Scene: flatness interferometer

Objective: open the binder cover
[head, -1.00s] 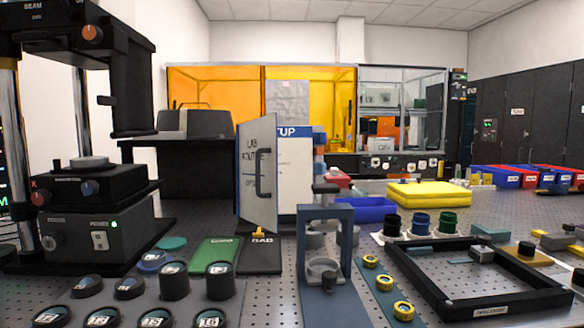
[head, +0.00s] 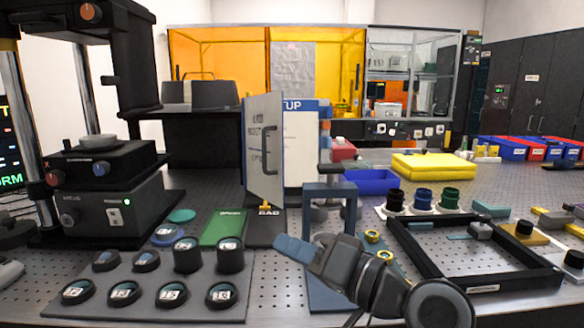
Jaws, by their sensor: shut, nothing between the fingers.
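The binder stands upright on a dark base (head: 265,232) at the middle of the bench. Its grey cover (head: 256,172) has lettering and a dark vertical pull handle (head: 268,154). The cover stands at an angle in front of a white page (head: 300,150) with a blue header ending in "TUP". The cover hides the page's left part. My gripper (head: 284,246) reaches in from the lower right, its blue-grey fingers closed together and pointing left. It is empty, below and slightly right of the handle, and appears clear of the cover.
A blue-grey frame stand (head: 330,191) rises just right of the binder, partly behind my arm. A tray of black lens cells (head: 240,262) lies at front left, with a green plate (head: 222,229) behind it. A black square frame (head: 400,240) lies to the right.

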